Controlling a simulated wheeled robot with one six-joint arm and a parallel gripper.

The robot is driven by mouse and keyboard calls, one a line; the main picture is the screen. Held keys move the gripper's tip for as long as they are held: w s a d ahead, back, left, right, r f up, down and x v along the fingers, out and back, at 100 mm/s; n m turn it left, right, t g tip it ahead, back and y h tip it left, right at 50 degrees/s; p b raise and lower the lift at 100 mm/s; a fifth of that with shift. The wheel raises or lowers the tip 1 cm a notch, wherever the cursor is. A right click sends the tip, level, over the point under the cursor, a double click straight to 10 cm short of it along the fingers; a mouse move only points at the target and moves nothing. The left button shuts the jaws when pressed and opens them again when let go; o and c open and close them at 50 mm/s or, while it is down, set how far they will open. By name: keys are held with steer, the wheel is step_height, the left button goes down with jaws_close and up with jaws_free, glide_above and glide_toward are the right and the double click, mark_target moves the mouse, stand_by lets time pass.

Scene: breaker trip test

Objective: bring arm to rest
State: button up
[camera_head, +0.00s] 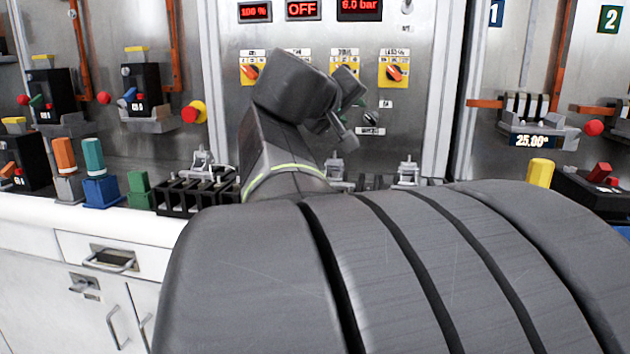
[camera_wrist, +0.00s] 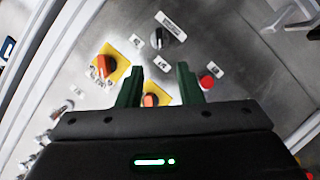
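My arm fills the lower middle of the head view, its upper links raised in front of the grey control panel (camera_head: 420,130). In the wrist view my gripper (camera_wrist: 158,72) has two green fingers, spread apart with a clear gap and nothing held between them. Beyond the fingers is the panel face, with an orange knob on a yellow plate (camera_wrist: 105,66), another orange knob (camera_wrist: 150,99) partly hidden behind the gripper, a black knob (camera_wrist: 160,38) and a red button (camera_wrist: 206,81). Contact with the panel does not show. In the head view the fingers are mostly hidden by the arm.
The panel has red displays, one reading OFF (camera_head: 304,10), and yellow-plated rotary switches (camera_head: 394,72). Breakers (camera_head: 140,95) stand at left, with orange, blue and green blocks (camera_head: 101,188) on the white counter (camera_head: 140,228). A unit reading 25.00 (camera_head: 532,141) is at right.

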mark_target(369, 116)
steer(key=b+x, duration=0.1)
steer(key=x, duration=1)
steer(key=shift+w+d+f, duration=0.1)
steer(key=shift+w+d, duration=0.1)
steer(key=shift+w, duration=0.1)
steer(key=shift+w+r+p, duration=0.1)
steer(key=shift+r+p, duration=0.25)
steer(key=shift+p, duration=0.3)
steer(key=shift+r+m+y+p, duration=0.15)
steer(key=shift+m+y+p, duration=0.15)
steer(key=shift+m+p, duration=0.2)
steer(key=m+y+p, duration=0.1)
steer(key=m+p, duration=0.1)
steer(key=p, duration=0.2)
steer(key=m+y+p, duration=0.1)
steer(key=p, duration=0.2)
steer(key=shift+s+d+m+y+p, duration=0.2)
steer(key=shift+d+m+y+p, duration=0.1)
steer(key=shift+m+p, duration=0.1)
steer(key=m+y+p, duration=0.1)
steer(key=p, duration=0.3)
steer(key=shift+m+p, duration=0.4)
steer(key=shift+p, duration=0.5)
steer(key=m+p, duration=0.1)
steer(key=p, duration=0.3)
steer(key=m+y+p, duration=0.1)
steer(key=p, duration=0.3)
steer(key=shift+d+t+y, duration=0.25)
steer(key=shift+t+y, duration=0.05)
